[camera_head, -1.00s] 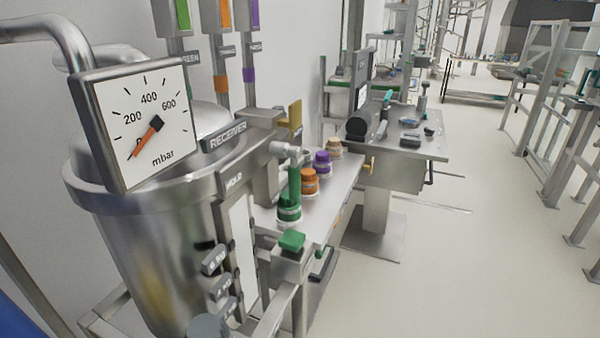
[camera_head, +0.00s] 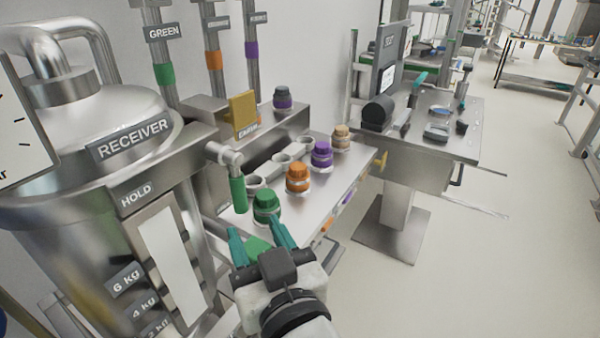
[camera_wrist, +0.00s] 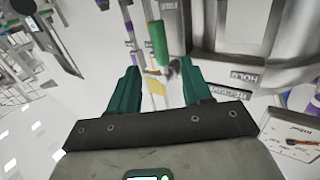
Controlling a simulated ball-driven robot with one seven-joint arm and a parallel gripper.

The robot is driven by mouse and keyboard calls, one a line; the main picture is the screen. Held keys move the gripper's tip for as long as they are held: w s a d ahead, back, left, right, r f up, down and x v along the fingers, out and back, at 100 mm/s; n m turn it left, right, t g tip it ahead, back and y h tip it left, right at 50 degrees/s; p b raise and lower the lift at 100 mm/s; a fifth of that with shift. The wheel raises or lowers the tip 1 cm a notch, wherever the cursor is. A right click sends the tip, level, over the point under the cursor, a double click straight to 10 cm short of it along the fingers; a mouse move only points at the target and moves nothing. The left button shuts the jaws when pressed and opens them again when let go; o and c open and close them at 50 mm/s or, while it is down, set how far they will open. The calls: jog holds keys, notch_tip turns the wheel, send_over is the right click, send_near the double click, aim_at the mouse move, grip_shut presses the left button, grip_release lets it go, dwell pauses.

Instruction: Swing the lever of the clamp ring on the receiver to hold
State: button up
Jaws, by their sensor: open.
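The steel receiver (camera_head: 95,225) stands at the left in the head view, with a RECEIVER plate and a HOLD plate (camera_head: 137,195) on its ring. The clamp lever has a green grip (camera_head: 238,194) that hangs down from a steel pivot (camera_head: 224,153) just right of the HOLD plate. My gripper (camera_head: 254,236) is below and slightly right of the lever, its teal fingers apart and empty. In the wrist view the green grip (camera_wrist: 159,42) shows beyond and between the open fingers of my gripper (camera_wrist: 163,84). No contact with the lever shows.
Green (camera_head: 266,206), orange (camera_head: 297,177) and purple (camera_head: 321,155) capped jars stand on a steel bench right of the lever. A yellow flap (camera_head: 242,112) sits behind it. A dial (camera_head: 15,130) is at the left edge. Open floor (camera_head: 470,270) lies at the right.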

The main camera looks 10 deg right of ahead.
aim_at(239, 193)
jog(key=x, duration=0.3)
jog(key=p+x, duration=0.1)
jog(key=x, duration=0.6)
jog(key=shift+w+r, duration=0.4)
grip_shut()
jog(key=shift+a, duration=0.1)
